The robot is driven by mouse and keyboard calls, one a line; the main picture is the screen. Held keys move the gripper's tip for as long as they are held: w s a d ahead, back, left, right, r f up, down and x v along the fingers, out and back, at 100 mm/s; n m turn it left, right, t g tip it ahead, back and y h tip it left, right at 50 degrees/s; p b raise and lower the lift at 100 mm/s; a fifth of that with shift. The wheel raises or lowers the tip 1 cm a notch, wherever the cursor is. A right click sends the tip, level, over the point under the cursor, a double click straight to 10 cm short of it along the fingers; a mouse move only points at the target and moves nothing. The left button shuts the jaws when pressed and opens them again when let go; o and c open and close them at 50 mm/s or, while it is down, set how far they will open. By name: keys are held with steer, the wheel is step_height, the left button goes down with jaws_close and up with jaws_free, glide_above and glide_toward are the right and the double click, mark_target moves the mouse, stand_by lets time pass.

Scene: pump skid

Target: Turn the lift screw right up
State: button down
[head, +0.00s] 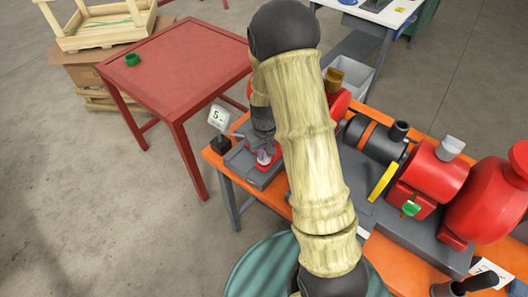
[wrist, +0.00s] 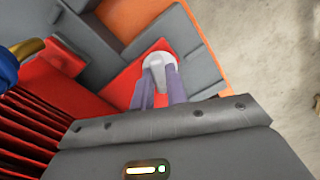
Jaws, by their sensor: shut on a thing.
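The lift screw shows in the wrist view as a pale grey rounded head (wrist: 160,59) above a red plate (wrist: 126,88). In the head view it is a small pale spot (head: 264,157) on the red part of a dark grey block (head: 240,161) at the left end of the orange bench. My gripper (wrist: 160,78) is shut on the screw head, one finger on each side. In the head view my gripper (head: 264,143) points down over the block, and my arm covers part of the bench. The screw's shank and thread are hidden.
A small sign reading 5 (head: 218,117) stands by the block's left side. Right of my arm are a grey motor (head: 372,138), a yellow piece (head: 382,182) and a red pump (head: 437,172). A red table (head: 180,70) stands behind left. The floor at left is clear.

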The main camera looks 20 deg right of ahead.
mark_target(265, 154)
steer(key=m, duration=0.4)
steer(key=shift+r+m, duration=0.1)
steer(key=shift+m, duration=0.2)
steer(key=m+p, duration=0.1)
steer(key=m, duration=0.4)
steer(key=shift+p, duration=0.3)
steer(key=m+p, duration=0.1)
steer(key=m, duration=0.4)
steer(key=shift+w+r+p, duration=0.1)
steer(key=shift+p, duration=0.2)
steer(key=m+p, duration=0.1)
steer(key=m, duration=0.3)
steer(key=shift+p, duration=0.3)
steer(key=c, duration=1.4)
jaws_free()
step_height(265, 154, up, 17)
steer(key=b, duration=0.1)
